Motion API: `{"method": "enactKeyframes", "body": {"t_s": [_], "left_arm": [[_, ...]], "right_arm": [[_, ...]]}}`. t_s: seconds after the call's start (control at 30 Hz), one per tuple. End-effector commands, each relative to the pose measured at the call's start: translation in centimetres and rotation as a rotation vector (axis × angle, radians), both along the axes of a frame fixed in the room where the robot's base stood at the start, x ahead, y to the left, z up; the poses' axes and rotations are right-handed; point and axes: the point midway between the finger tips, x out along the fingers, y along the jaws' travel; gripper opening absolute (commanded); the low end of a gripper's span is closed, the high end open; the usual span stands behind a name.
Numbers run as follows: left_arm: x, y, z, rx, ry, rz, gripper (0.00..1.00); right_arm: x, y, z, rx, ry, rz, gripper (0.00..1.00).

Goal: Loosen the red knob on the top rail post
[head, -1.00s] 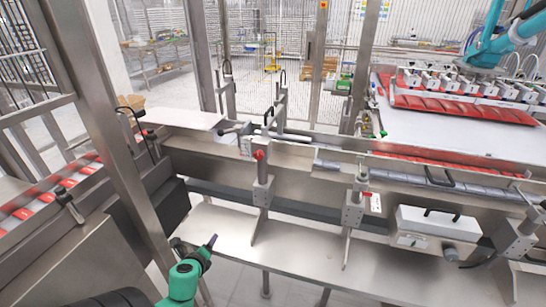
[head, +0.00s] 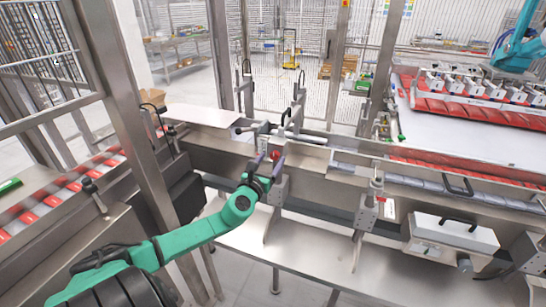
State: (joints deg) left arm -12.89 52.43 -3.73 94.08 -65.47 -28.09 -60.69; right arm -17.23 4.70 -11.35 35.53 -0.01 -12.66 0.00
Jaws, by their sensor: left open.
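The red knob (head: 275,155) sits on the top of a metal rail post (head: 278,190) near the middle of the head view. My left gripper (head: 270,162) is at the knob, its open fingers on either side of it. The fingers and the gripper body partly hide the knob and the post top, and I cannot tell whether they touch the knob. My right gripper is not in view.
A second post (head: 366,208) stands to the right along the steel rail. A white box with a black handle (head: 453,234) is further right. The lower steel shelf (head: 325,258) is largely bare.

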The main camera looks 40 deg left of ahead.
Motion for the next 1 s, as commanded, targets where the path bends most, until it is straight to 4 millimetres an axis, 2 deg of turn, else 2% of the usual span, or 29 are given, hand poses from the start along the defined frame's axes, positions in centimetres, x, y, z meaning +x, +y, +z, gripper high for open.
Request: {"method": "enactKeyframes", "body": {"t_s": [0.1,0.2,0.47,0.6,0.63,0.67,1.0], "left_arm": [[1.5,0.6,0.0,-0.001,-0.003,0.002,0.72],[2.1,0.8,0.0,-0.001,0.0,0.001,0.72],[2.3,0.8,-0.1,-0.001,0.001,0.0,0.72],[2.3,0.8,-0.1,-0.001,0.001,0.0,0.19],[2.3,0.8,-0.1,-0.001,0.001,0.0,0.07],[2.3,0.8,-0.1,-0.001,0.001,0.0,0.0],[2.3,0.8,-0.2,-0.032,-0.009,0.0,0.0]], "right_arm": [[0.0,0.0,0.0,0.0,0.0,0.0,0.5],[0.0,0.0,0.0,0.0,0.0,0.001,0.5],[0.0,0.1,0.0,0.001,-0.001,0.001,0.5],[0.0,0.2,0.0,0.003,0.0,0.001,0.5],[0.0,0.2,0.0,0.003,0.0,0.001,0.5],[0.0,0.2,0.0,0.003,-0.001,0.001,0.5],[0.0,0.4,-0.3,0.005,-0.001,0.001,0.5]]}}
